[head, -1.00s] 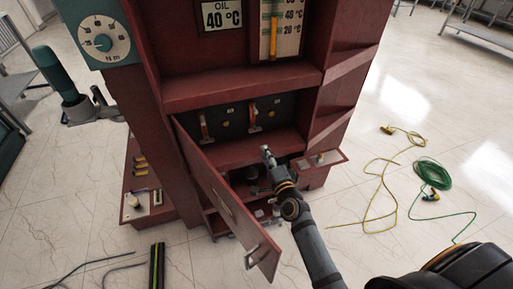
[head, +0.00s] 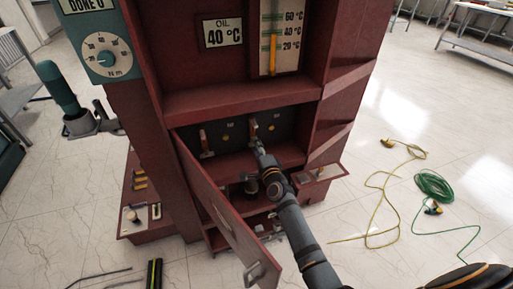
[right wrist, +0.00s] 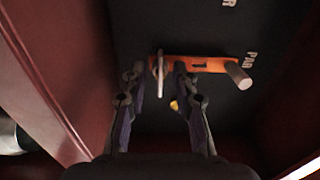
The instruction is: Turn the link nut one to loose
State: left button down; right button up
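A black panel (head: 228,136) inside the red cabinet holds two orange links, a left one (head: 206,145) and a right one (head: 254,128). In the right wrist view one orange link (right wrist: 204,64) marked "1" shows close up, with a thin upright metal nut (right wrist: 160,74) at its left end and a grey round post (right wrist: 238,75) at its right end. My right gripper (head: 258,146) is at the right link. In the right wrist view its open fingers (right wrist: 157,88) stand on both sides of the nut, with gaps beside it.
A red door (head: 222,205) hangs open left of my right arm. Cabinet walls (right wrist: 60,70) flank the panel closely. A teal dial (head: 104,50) and an oil sign (head: 222,32) are above. Yellow (head: 372,185) and green (head: 434,184) cables lie on the floor right.

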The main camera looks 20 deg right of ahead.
jog(key=shift+c, duration=0.5)
jog(key=c, duration=0.5)
